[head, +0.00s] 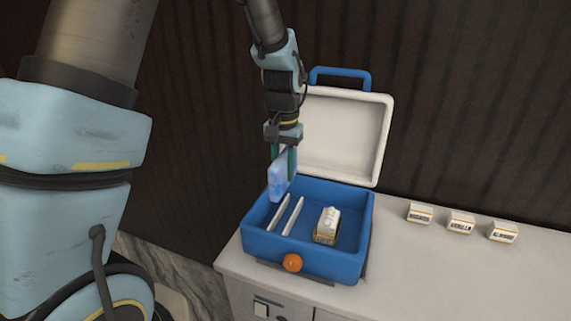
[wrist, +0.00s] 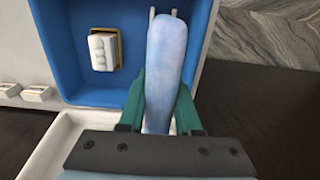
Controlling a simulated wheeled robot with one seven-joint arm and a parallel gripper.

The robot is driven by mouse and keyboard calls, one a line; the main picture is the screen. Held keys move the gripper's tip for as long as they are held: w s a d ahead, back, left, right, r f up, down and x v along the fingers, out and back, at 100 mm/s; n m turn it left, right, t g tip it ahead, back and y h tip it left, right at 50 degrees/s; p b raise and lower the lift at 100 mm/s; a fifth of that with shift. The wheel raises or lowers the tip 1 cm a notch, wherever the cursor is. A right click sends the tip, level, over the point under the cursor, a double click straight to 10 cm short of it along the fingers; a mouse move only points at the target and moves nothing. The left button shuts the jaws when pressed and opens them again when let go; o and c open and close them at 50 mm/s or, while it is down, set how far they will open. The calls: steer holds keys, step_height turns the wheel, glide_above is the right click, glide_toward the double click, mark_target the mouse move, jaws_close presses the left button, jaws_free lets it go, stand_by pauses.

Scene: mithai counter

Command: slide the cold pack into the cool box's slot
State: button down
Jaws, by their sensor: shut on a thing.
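The cold pack (head: 281,178) is a pale blue, flat slab held upright on edge in my gripper (head: 284,158). My gripper (wrist: 160,105) is shut on it, and the cold pack (wrist: 166,55) stands out beyond the green fingers in the wrist view. The cool box (head: 305,261) is blue with its white lid open at the back. Two white dividers (head: 286,215) form a slot in its left part. The cold pack is above the left rear of the box, close to the dividers. In the wrist view it hides most of the dividers, so I cannot tell its exact alignment with the slot.
A small white and gold carton (head: 327,226) stands inside the box, right of the dividers. The open lid (head: 345,135) rises behind. Several small labelled boxes (head: 461,223) stand on the white counter (head: 420,270) to the right. The counter's front right is clear.

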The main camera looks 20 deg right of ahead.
steer(key=shift+f+b, duration=0.7)
steer(key=shift+f, duration=1.05)
steer(key=shift+f+b, duration=3.2)
steer(key=shift+f, duration=1.4)
steer(key=shift+s+a+f, duration=0.1)
steer(key=shift+a+f, duration=0.05)
steer(key=shift+f, duration=0.05)
steer(key=c, duration=0.7)
jaws_free()
steer(key=shift+o, duration=0.9)
steer(key=shift+r, duration=0.2)
step_height(320, 180, up, 11)
steer(key=b, duration=0.2)
steer(key=shift+b, duration=0.3)
